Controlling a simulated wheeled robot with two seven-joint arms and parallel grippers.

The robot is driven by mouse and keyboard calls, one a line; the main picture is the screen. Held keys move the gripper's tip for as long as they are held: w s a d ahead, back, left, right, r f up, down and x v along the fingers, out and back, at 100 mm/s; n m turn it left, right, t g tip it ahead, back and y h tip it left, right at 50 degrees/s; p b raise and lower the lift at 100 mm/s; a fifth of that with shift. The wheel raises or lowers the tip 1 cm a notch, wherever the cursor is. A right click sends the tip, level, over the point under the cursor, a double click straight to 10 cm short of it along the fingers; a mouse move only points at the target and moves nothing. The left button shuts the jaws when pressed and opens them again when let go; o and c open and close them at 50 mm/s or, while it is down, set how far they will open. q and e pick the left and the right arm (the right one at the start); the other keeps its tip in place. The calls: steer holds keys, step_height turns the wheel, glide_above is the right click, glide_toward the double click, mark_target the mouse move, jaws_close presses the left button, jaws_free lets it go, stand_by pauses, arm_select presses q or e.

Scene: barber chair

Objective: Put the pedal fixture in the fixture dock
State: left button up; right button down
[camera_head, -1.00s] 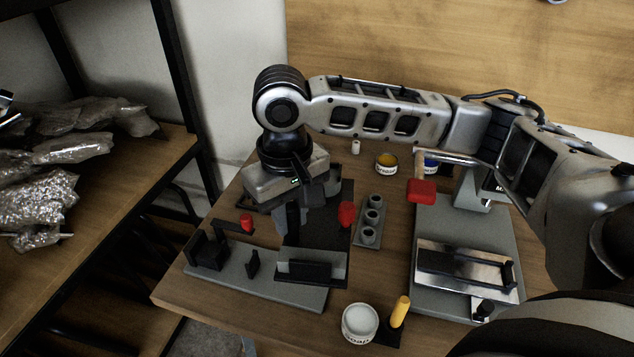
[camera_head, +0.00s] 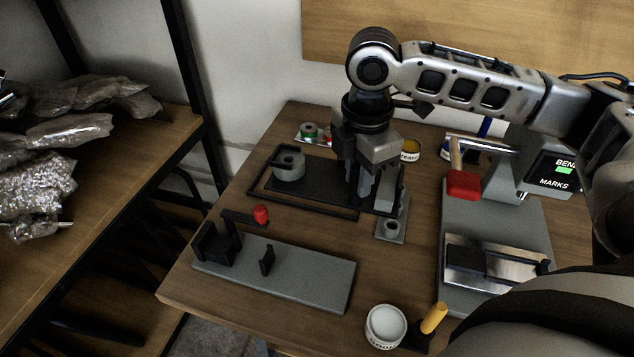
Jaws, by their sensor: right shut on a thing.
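The pedal fixture appears to be the dark plate (camera_head: 318,182) with a round grey boss at its left end and an upright grey wall at its right end. My right gripper (camera_head: 360,192) points down and is shut on it near its right part; the fingers hide the exact grip. The fixture dock appears to be the thin black rectangular frame (camera_head: 305,206) on the table. The plate is within the frame's outline in the head view. I cannot tell whether it is fully seated or slightly above. My left gripper is not in view.
A grey base plate (camera_head: 305,280) with black brackets and a red-knobbed clamp (camera_head: 261,214) lies in front. A grey socket strip (camera_head: 391,227) is close on the right.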

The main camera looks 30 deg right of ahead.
mark_target(324, 162)
steer(key=w, duration=0.2)
steer(key=w+f, duration=0.1)
steer(key=w, duration=0.1)
steer(key=w+f, duration=0.1)
steer(key=w, duration=0.1)
steer(key=shift+w+d+f, duration=0.2)
steer(key=shift+w+f, duration=0.05)
steer(key=shift+w, duration=0.05)
steer(key=w+f, duration=0.4)
steer(key=f, duration=0.1)
steer(key=shift+w+d+f, duration=0.15)
steer(key=shift+d+f, duration=0.05)
steer(key=shift+w+f, duration=0.2)
steer(key=shift+f, duration=0.05)
steer(key=shift+w+f+p, duration=0.1)
steer(key=shift+f+p, duration=0.3)
steer(key=shift+f, duration=1.25)
steer(key=shift+f, duration=0.1)
steer(key=c, duration=1.3)
jaws_free()
steer(key=shift+o, duration=0.2)
step_height(324, 162, up, 12)
steer(key=shift+r+b, duration=0.1)
steer(key=shift+b, duration=0.2)
